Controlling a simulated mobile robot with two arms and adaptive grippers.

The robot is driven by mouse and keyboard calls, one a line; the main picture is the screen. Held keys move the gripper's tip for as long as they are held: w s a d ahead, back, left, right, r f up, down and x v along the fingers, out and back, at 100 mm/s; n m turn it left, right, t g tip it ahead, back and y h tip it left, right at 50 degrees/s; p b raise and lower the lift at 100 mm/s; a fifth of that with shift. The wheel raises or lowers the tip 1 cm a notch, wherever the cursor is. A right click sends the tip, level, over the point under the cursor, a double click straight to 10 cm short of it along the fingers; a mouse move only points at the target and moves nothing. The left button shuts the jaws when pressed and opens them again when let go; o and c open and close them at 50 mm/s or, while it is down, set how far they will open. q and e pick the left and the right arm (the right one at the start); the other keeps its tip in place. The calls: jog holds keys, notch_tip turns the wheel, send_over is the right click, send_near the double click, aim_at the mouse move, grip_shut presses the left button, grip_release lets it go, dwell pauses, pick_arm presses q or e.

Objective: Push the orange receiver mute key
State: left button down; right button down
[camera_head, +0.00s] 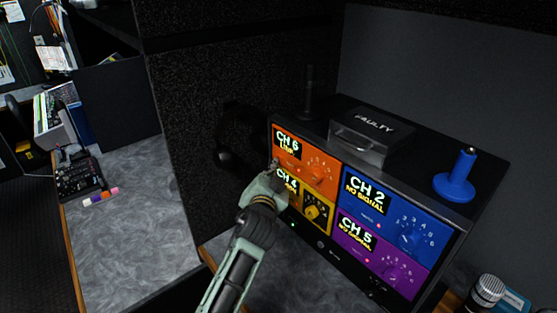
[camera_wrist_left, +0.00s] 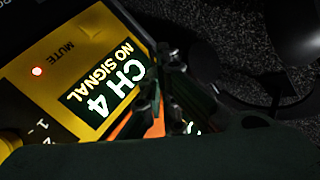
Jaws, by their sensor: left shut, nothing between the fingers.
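The orange receiver (camera_head: 325,160) labelled CH 6 is the upper left panel of a dark rack in the head view, with an orange knob (camera_head: 317,174). Its mute key cannot be made out. My left gripper (camera_head: 275,164) is shut and empty, with its tips at the orange panel's lower left edge; contact cannot be told. The yellow CH 4 receiver (camera_head: 313,212) is directly below, partly covered by my gripper. In the left wrist view, the shut fingers (camera_wrist_left: 165,95) overlap the CH 4 display (camera_wrist_left: 115,88), and a strip of orange shows behind them. My right gripper is not in view.
The blue CH 2 receiver (camera_head: 398,215) and purple CH 5 receiver (camera_head: 372,250) fill the rack's right side. A box marked FAULTY (camera_head: 372,130) and a blue spindle (camera_head: 456,178) stand on top. A microphone (camera_head: 487,290) stands at the lower right.

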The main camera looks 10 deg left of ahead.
pick_arm(q)
jog(key=shift+w, duration=0.1)
jog(key=shift+r, duration=0.1)
dwell(0.4)
jog(key=shift+s+a+p, duration=0.3)
jog(key=shift+s+p, duration=0.05)
jog(key=shift+s, duration=0.15)
jog(key=s+a+p, duration=0.1)
jog(key=s+a, duration=0.1)
jog(key=s+a+p, duration=0.1)
jog(key=s+p, duration=0.1)
jog(key=shift+s+a, duration=0.35)
